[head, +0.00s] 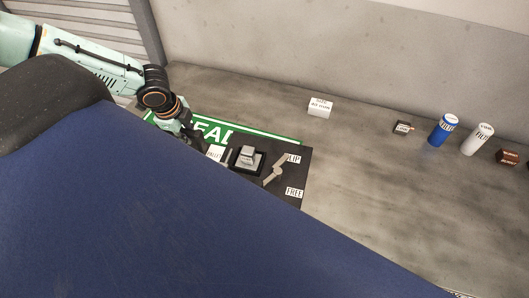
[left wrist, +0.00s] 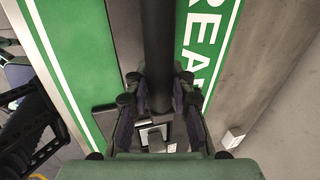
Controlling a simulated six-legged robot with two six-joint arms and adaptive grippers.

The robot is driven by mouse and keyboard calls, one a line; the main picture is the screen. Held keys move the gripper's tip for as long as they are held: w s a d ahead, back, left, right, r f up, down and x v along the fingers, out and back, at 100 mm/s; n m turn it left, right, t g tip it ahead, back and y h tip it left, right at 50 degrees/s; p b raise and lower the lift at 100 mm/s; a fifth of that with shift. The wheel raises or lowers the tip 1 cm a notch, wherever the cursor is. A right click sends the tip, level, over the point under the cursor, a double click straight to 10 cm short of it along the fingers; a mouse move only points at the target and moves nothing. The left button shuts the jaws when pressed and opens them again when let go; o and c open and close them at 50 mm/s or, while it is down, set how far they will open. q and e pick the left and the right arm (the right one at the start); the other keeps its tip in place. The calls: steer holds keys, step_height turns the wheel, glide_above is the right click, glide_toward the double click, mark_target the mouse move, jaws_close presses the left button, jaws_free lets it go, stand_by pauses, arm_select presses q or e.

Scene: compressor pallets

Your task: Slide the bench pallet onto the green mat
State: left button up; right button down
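The bench pallet (head: 284,187) is a dark flat plate with white labels and small grey parts on it. It lies over part of the green mat (head: 262,136), which has white lettering and a white border. The mat also shows on both sides of dark plate in the left wrist view (left wrist: 75,55). My left gripper (head: 190,138) is at the pallet's left side in the head view. In the left wrist view its fingers (left wrist: 159,85) close on both sides of a black bar (left wrist: 157,40). The bar's join to the pallet is hidden. My right gripper is out of view.
A wall rises behind. A large blue shape hides the lower left.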

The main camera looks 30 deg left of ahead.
arm_select(q)
steer(key=o, duration=0.5)
steer(key=shift+a+f, duration=0.1)
steer(key=shift+o, duration=0.2)
steer(key=shift+d, duration=0.25)
